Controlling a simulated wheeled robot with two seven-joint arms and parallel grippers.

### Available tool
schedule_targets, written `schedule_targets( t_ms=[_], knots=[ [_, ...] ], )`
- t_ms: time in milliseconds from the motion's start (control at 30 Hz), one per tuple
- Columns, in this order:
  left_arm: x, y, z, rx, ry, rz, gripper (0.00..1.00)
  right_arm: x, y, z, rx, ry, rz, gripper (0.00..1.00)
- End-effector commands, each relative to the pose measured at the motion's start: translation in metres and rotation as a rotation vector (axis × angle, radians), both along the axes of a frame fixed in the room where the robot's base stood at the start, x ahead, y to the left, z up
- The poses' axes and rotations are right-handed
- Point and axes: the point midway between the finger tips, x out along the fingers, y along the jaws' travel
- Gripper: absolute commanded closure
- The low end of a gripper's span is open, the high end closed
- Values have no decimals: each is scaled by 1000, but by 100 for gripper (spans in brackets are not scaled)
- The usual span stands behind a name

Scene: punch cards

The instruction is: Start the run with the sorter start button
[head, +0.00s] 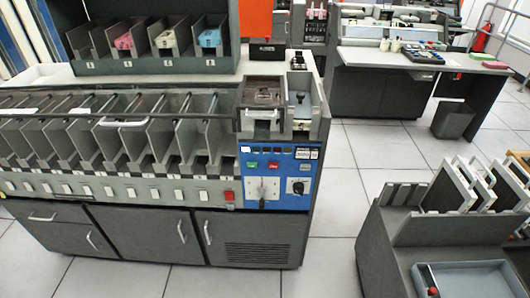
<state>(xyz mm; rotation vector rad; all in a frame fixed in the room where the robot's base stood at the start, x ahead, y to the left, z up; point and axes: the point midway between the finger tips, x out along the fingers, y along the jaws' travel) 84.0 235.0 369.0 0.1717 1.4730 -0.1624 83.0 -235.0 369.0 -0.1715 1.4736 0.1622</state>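The sorter (140,150) is a long grey machine with a row of slanted pockets, filling the left and middle of the head view. Its blue control panel (280,200) is at the right end of its front. On the panel a small green button (252,165) sits left of a small red button (273,165); I cannot read their labels. A white button (301,167) is further right. A dial (298,187) and a lever (262,203) are lower. Neither of my grippers is in view.
A rack (150,45) with pink, yellow and blue card decks stands behind the pockets. A grey card cart (390,220) stands at right, with tiled floor (335,235) clear between it and the sorter. A desk (400,63) and waste bin (453,119) are behind.

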Motion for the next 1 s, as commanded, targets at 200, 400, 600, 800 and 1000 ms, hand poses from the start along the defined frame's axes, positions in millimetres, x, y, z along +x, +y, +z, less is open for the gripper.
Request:
schedule_targets(
  t_ms=[200, 400, 600, 800, 1000],
  knots=[
    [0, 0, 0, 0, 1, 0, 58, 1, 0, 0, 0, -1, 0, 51],
    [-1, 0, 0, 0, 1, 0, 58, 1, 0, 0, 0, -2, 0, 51],
    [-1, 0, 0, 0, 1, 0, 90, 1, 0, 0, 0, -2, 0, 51],
    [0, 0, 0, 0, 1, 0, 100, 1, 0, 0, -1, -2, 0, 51],
    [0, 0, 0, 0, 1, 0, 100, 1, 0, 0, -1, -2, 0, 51]
  ],
)
